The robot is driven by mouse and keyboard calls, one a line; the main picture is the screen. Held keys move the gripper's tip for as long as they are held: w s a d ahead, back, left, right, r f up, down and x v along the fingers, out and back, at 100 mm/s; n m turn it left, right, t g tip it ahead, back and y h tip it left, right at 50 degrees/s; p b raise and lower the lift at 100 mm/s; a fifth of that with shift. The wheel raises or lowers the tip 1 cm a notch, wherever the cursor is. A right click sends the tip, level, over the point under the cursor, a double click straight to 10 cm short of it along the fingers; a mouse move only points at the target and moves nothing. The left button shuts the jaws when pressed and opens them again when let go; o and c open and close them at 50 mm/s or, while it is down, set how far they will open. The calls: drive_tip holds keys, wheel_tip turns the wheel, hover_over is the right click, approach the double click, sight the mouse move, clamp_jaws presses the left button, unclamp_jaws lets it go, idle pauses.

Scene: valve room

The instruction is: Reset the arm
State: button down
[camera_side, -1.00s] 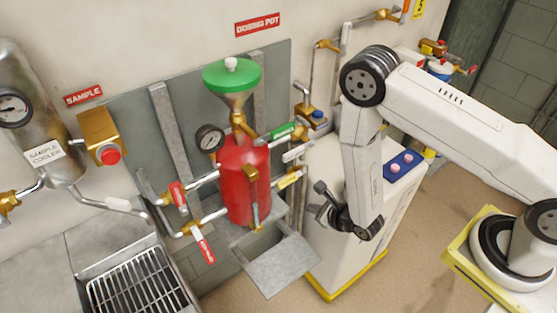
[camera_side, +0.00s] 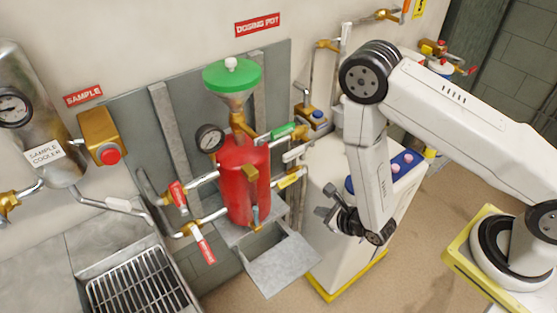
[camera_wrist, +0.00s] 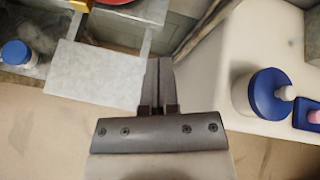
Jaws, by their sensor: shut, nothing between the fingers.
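My gripper (camera_side: 324,200) hangs at the end of my arm, in front of the white cabinet and to the right of the red dosing pot (camera_side: 243,180). In the wrist view its two fingers (camera_wrist: 159,82) are together, with nothing between them. The gripper appears clear of the pot and its valves. The pot stands upright with a green funnel (camera_side: 231,75) on top.
The white cabinet (camera_side: 325,240) carries a blue tray (camera_side: 402,163) with pink items. A blue-lidded white container (camera_wrist: 262,95) stands near the fingers in the wrist view. A grey shelf plate (camera_side: 280,268) juts out below the pot. Red-handled valves (camera_side: 178,193) are left of it.

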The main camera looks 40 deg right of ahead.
drive_tip(key=w+d+r+n+g, duration=0.25)
drive_tip(key=r+n+g, duration=0.25)
drive_tip(key=r+n, duration=0.85)
drive_tip(key=s+d+r+n+g+h, duration=0.1)
drive_tip(key=s+d+r+n+g, duration=0.3)
drive_tip(key=n, duration=1.3)
drive_tip(key=s+d+r, duration=0.1)
drive_tip(key=s+r, duration=0.3)
drive_tip(key=s, duration=0.1)
drive_tip(key=shift+s+d, duration=0.15)
drive_tip(key=shift+d, duration=0.1)
